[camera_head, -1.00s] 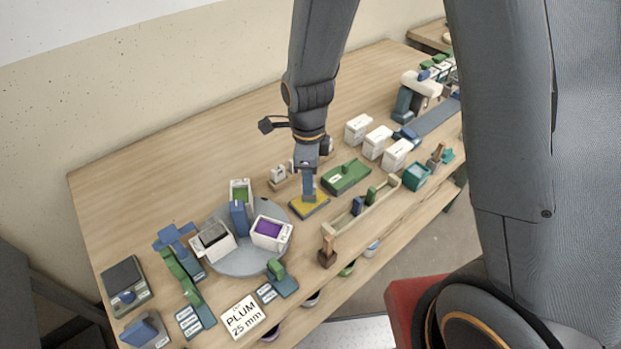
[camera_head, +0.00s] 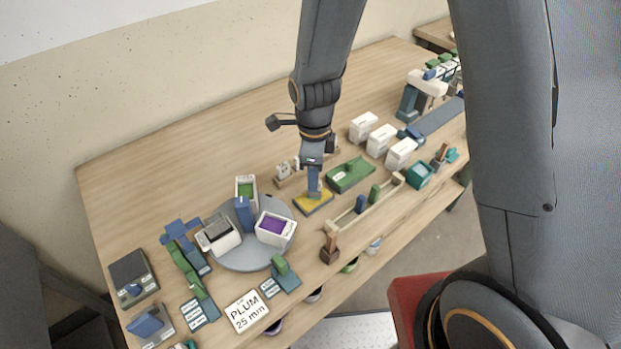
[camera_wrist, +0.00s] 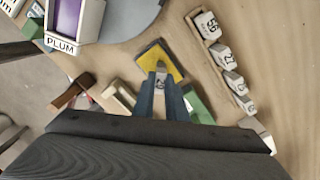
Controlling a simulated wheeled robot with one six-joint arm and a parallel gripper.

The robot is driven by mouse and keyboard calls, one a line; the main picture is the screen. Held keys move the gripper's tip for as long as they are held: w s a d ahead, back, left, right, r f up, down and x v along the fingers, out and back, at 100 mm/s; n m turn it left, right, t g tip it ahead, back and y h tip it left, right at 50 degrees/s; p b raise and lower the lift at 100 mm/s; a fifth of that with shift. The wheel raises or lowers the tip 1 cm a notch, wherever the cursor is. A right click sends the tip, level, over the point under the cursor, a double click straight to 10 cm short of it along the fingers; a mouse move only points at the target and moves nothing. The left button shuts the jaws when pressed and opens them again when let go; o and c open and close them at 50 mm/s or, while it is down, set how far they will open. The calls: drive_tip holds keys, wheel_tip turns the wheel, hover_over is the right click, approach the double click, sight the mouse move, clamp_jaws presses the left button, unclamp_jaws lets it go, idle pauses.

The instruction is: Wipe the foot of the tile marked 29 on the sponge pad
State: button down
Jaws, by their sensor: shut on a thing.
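My gripper (camera_head: 315,193) points down at the yellow sponge pad (camera_head: 320,205), which sits in a blue-edged base on the table. In the wrist view my gripper (camera_wrist: 160,77) is shut on a small pale tile (camera_wrist: 159,88) with a dark mark, too small to read surely as 29. The sponge pad (camera_wrist: 153,54) shows just beyond the fingertips. The tile's foot is hidden by the fingers, so I cannot tell whether it touches the pad.
A rack of numbered white tiles (camera_wrist: 222,55) stands beside the pad. The grey turntable (camera_head: 250,262) carries glaze buckets, including a purple one (camera_head: 275,228). Bare table lies behind.

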drive_tip(key=shift+w+d, duration=0.1)
drive_tip(key=shift+d, duration=0.05)
drive_tip(key=shift+w+d, duration=0.4)
drive_tip(key=shift+d, duration=0.2)
drive_tip(key=shift+r, duration=0.1)
drive_tip(key=shift+r+p, duration=2.75)
drive_tip(key=shift+r, duration=0.15)
